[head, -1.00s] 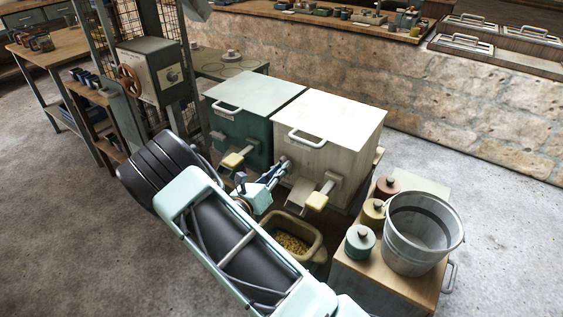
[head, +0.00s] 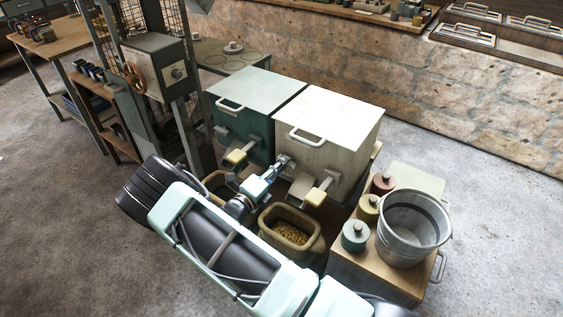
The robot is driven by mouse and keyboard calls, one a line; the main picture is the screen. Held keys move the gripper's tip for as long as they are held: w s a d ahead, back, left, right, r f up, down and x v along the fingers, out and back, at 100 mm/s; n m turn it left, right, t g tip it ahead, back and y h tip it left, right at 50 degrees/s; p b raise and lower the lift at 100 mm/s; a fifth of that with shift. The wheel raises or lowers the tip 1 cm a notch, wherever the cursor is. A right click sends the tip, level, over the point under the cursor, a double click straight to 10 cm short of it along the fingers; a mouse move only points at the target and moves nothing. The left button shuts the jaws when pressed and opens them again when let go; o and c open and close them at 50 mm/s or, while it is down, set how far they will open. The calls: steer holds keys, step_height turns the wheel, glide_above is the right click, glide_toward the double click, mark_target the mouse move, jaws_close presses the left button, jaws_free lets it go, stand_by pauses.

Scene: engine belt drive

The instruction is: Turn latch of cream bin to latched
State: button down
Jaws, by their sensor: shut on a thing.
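The cream bin (head: 338,115) stands in the middle with its lid down and a pale handle on its upper front. My gripper (head: 280,164) reaches the left part of the bin's front face, near its border with the green bin. It is shut on a small part there, which appears to be the cream bin's latch. The fingers hide most of the latch, so its angle cannot be read.
A tub of grain (head: 291,233) sits below the chutes. A metal bucket (head: 414,226) and several lidded jars stand on a cabinet at the right.

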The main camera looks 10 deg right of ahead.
steer(key=shift+f+n+p, duration=0.1)
steer(key=shift+n+p, duration=0.2)
steer(key=shift+n, duration=0.8)
steer(key=c, duration=1.9)
jaws_free()
steer(key=shift+c, duration=0.2)
steer(key=v, duration=1.2)
